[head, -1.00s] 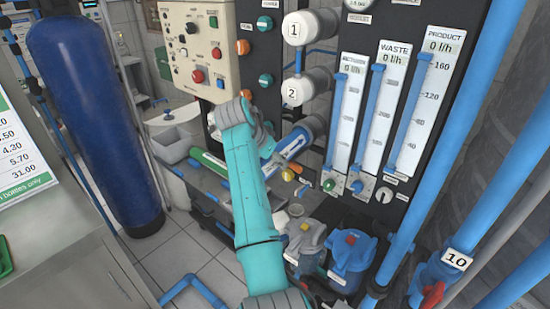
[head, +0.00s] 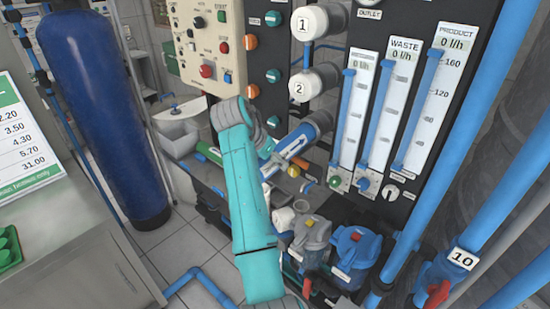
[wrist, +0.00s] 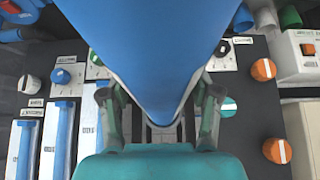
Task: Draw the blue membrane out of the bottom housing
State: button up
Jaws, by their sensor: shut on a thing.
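The blue membrane (head: 298,144), with a white label and an arrow, slants down to the left from the bottom housing (head: 325,118), below housings 1 and 2. In the head view my gripper (head: 272,152) is at the membrane's outer part and is partly hidden by my teal arm. In the wrist view the blue membrane (wrist: 150,45) fills the upper middle. My gripper's two fingers (wrist: 158,105) are on either side of it, shut on it. How much of the membrane is still inside the housing is hidden.
Flow meters (head: 390,110) stand right of the housing, and a control box (head: 208,40) is above left. A green tube (head: 208,152) lies left of my arm. A tall blue tank (head: 95,120) stands left. Tiled floor (head: 165,255) is open there.

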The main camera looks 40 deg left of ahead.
jog(key=shift+s+a, duration=0.2)
jog(key=shift+s, duration=1.85)
jog(key=shift+s+r, duration=0.1)
jog(key=shift+s, duration=0.25)
jog(key=shift+s+a, duration=0.15)
jog(key=shift+s, duration=1.65)
